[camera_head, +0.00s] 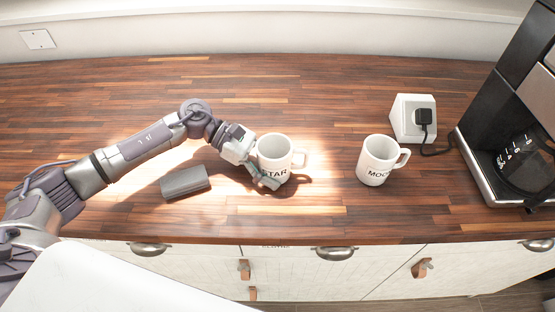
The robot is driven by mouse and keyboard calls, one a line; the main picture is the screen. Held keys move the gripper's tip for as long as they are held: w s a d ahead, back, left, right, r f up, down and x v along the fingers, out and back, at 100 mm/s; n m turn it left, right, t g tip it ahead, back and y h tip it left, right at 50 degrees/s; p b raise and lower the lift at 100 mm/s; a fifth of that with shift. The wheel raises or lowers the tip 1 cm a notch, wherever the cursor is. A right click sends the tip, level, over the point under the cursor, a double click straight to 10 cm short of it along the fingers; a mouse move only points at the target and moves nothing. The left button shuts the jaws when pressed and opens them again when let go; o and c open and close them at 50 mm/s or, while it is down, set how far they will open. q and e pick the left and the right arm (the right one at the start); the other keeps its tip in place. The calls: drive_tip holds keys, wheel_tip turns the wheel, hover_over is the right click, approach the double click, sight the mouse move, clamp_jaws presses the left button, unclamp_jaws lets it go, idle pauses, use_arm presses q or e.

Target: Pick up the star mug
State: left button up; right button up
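The star mug (275,149) is white and stands upright on the wooden counter, left of centre. Its front reads "STAR" and its handle points right. My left gripper (262,176) is at the mug's left side, with a finger across its lower left front. Any finger behind the mug is hidden, so I cannot tell whether the gripper is closed on it. My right gripper is out of view.
A second white mug (377,161), lettered "MOC…", stands to the right. A grey block (185,181) lies left of the gripper. A white socket box (407,117) and a coffee machine (480,170) are at right. The back counter (250,90) is clear.

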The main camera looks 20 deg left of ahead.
sight(279, 157)
use_arm(q)
drive_tip(key=shift+r, duration=0.1)
drive_tip(key=c, duration=0.6)
drive_tip(key=shift+r, duration=0.1)
drive_tip(key=shift+r, duration=0.25)
drive_tip(key=r, duration=0.1)
drive_tip(key=r+b, duration=0.1)
drive_tip(key=r, duration=0.1)
drive_tip(key=shift+s+d+r+b, duration=0.2)
drive_tip(key=shift+d+r+b, duration=0.1)
drive_tip(key=s+d+r+b, duration=0.1)
drive_tip(key=s+d+r, duration=0.4)
drive_tip(key=d, duration=0.4)
drive_tip(key=shift+s+d+r+b, duration=0.15)
drive_tip(key=shift+s+r+b, duration=0.2)
drive_tip(key=shift+r, duration=0.5)
